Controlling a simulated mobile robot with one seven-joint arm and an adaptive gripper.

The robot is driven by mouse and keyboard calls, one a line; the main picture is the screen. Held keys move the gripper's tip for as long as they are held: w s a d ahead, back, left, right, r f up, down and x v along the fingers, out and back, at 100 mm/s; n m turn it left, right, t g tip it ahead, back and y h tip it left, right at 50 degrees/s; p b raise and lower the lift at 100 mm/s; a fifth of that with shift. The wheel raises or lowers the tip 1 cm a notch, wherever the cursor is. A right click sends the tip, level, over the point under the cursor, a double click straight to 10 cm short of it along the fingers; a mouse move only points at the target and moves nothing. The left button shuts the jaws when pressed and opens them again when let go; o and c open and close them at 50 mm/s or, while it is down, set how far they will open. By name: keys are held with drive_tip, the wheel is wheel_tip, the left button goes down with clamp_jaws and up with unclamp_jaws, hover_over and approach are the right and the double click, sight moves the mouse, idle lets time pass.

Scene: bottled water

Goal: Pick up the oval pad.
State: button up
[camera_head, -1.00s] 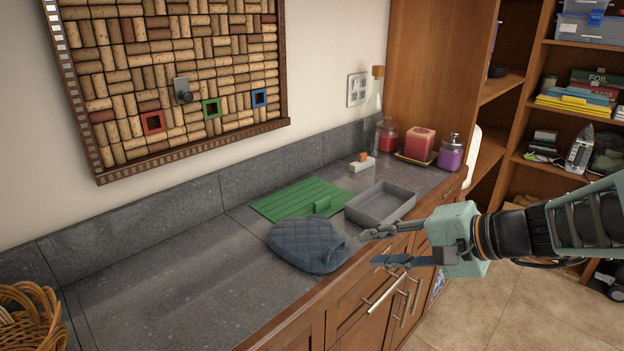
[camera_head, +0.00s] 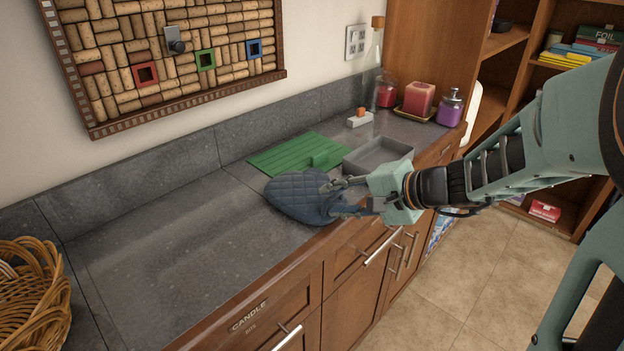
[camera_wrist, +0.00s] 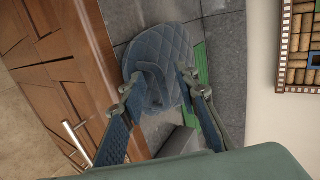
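The oval pad (camera_head: 297,196) is a blue-grey quilted pad lying on the grey counter at its front edge. In the wrist view the pad (camera_wrist: 170,47) lies ahead, with a darker strap-like part (camera_wrist: 152,76) at its near end. My gripper (camera_head: 338,197) is at the pad's right end in the head view. In the wrist view my gripper (camera_wrist: 157,84) is open, its two fingers spread on either side of the pad's near end. I cannot tell whether the fingers touch it. The pad's right end is partly hidden by the fingers in the head view.
A green ribbed mat (camera_head: 290,155) lies behind the pad, and a grey tray (camera_head: 378,152) stands just beyond my gripper. Candles and jars (camera_head: 418,97) stand at the far end. A wicker basket (camera_head: 30,300) is at left. The counter's left stretch is clear.

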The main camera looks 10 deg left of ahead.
clamp_jaws()
drive_tip(key=shift+r, duration=0.1)
idle(0.4)
